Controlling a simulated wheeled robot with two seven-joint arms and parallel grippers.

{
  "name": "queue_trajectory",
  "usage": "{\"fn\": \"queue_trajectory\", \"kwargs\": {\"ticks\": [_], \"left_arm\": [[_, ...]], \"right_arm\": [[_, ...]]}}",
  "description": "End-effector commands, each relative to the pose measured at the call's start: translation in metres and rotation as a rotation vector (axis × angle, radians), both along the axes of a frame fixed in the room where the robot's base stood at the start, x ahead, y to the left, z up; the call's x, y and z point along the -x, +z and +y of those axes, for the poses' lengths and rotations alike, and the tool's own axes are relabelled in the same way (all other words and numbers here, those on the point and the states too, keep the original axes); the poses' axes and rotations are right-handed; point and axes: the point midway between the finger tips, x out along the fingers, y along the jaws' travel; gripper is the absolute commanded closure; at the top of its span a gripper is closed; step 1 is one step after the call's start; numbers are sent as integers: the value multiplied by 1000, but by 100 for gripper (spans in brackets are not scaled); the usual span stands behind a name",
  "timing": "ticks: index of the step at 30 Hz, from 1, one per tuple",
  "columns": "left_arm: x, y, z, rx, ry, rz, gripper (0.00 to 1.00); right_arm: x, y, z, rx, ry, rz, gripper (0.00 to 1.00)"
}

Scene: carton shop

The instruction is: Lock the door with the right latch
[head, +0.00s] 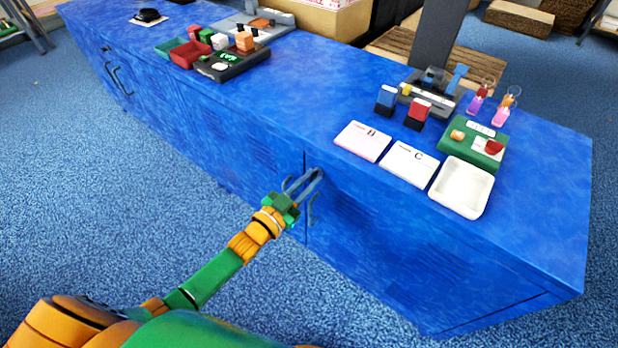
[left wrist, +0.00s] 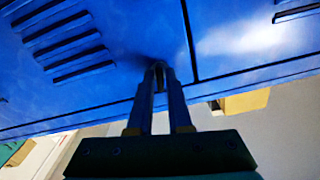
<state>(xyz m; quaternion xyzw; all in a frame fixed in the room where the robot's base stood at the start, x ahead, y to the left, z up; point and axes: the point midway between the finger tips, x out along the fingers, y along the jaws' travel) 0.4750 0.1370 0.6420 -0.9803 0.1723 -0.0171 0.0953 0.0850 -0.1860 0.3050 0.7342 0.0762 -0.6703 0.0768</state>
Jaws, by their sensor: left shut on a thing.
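A long blue cabinet (head: 250,150) has doors on its front face. My left gripper (head: 312,177) reaches up to the front near the door seam, just below the top edge. Its fingers are closed on a small latch there, mostly hidden between them; in the left wrist view the fingertips (left wrist: 159,75) close around a small dark piece, the latch (left wrist: 158,88). A grey door handle (head: 311,212) hangs just below the fingers. The door (head: 350,235) right of the seam looks flush with the front. My right gripper is not in view.
On the cabinet top stand a white tray (head: 461,188), cards marked H (head: 363,141) and C (head: 409,164), a green block holder (head: 474,144), and blue (head: 386,99) and red (head: 417,113) stamps. More handles (head: 115,77) are at the far left. The floor in front is clear.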

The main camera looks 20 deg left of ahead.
Motion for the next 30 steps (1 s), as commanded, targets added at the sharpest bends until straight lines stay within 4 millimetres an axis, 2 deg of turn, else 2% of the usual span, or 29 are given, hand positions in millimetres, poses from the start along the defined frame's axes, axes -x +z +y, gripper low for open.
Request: {"fn": "queue_trajectory", "kwargs": {"ticks": [12,29,30], "left_arm": [[0,0,0,171,0,63,100],[0,-1,0,196,-1,73,100],[0,-1,0,196,-1,73,80]], "right_arm": [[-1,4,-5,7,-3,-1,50],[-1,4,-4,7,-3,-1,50],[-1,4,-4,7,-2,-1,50]]}}
